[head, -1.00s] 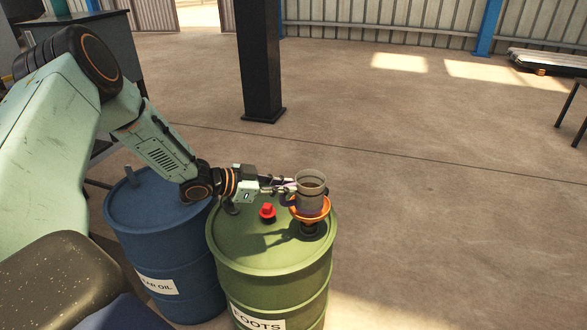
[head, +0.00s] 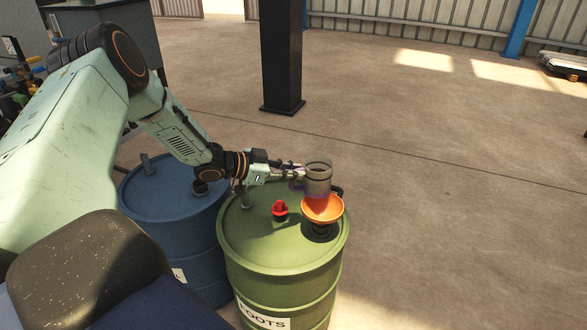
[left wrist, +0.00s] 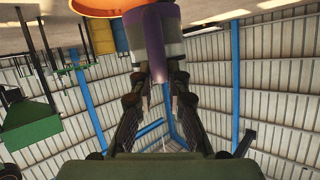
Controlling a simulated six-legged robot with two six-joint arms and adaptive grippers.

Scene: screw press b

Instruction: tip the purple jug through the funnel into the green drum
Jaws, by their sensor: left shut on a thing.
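The jug (head: 317,180) is grey with purple low on its side. It looks close to upright in the head view, over the back of the orange funnel (head: 323,209). The funnel stands in an opening on top of the green drum (head: 285,275). My left gripper (head: 296,173) is shut on the jug from its left side. In the left wrist view the jug (left wrist: 168,35) shows purple and grey between the fingers, with the funnel's orange rim (left wrist: 100,6) beside it. I cannot see what is inside the jug. My right gripper is not in view.
A red cap (head: 280,209) sits on the drum top, left of the funnel. A blue drum (head: 170,225) stands close to the left, under my left arm. A dark post (head: 281,55) rises behind. The floor to the right is open.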

